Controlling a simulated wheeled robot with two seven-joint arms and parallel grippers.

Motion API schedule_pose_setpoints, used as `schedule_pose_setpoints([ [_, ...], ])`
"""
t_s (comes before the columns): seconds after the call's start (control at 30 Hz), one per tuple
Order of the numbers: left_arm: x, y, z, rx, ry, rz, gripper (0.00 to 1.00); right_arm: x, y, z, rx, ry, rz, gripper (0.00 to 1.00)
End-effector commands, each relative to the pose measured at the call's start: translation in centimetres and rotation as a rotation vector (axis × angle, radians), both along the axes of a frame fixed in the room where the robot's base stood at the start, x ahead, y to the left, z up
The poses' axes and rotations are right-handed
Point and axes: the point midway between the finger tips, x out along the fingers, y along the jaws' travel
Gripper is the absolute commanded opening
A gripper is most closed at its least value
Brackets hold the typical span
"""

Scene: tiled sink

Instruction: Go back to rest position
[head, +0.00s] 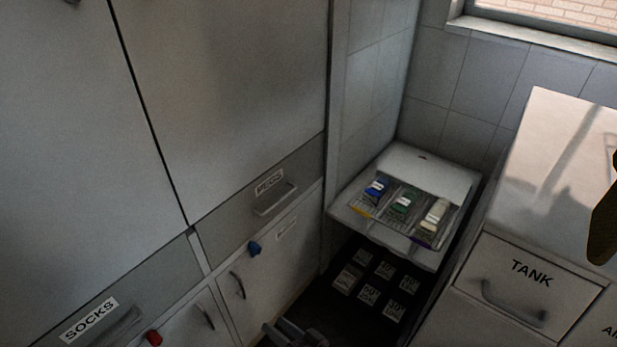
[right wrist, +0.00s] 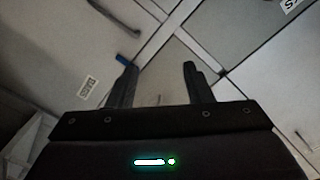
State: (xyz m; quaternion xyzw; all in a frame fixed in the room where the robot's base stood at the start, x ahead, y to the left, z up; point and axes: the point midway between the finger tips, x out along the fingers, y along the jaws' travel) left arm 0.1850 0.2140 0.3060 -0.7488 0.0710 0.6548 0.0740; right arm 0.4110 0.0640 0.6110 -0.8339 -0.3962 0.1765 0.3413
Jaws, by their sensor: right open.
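My right gripper (head: 294,331) shows at the bottom edge of the head view, in front of the lower cabinet doors. In the right wrist view its two dark fingers (right wrist: 160,78) stand apart with nothing between them, facing the pale cabinet fronts. No contact with the cabinets can be made out. My left gripper is in neither view.
Tall cabinets (head: 225,90) fill the left side, with a socks drawer (head: 140,318) below. A pale shelf unit (head: 418,163) holds blue, green and cream items in a tray. Several labelled squares lie below it. A tank drawer (head: 525,305) stands at right.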

Motion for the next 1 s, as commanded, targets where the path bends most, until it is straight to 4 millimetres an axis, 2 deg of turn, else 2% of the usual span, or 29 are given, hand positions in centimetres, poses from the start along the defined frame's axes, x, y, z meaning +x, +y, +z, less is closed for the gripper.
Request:
schedule_pose_setpoints([
  [0.33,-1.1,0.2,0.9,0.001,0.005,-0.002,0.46,-1.8,-3.1,-6.3,-0.203,0.109,-0.053,0.46],
  [0.57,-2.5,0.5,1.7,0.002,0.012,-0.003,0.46,-5.2,-7.4,-12.7,-0.429,0.237,-0.086,0.46],
  [0.67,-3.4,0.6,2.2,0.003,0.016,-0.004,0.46,-8.1,-10.5,-16.2,-0.565,0.321,-0.093,0.46],
  [0.77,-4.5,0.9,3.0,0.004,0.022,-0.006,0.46,-12.5,-14.6,-19.9,-0.735,0.43,-0.087,0.46],
  [0.8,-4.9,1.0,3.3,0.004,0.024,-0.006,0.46,-14.6,-16.5,-21.2,-0.806,0.479,-0.081,0.46],
  [0.9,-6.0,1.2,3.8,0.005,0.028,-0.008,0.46,-19.8,-21.0,-23.7,-0.969,0.593,-0.055,0.46],
  [1.0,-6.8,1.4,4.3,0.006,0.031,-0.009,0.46,-24.4,-24.7,-25.0,-1.095,0.69,-0.026,0.46],
])
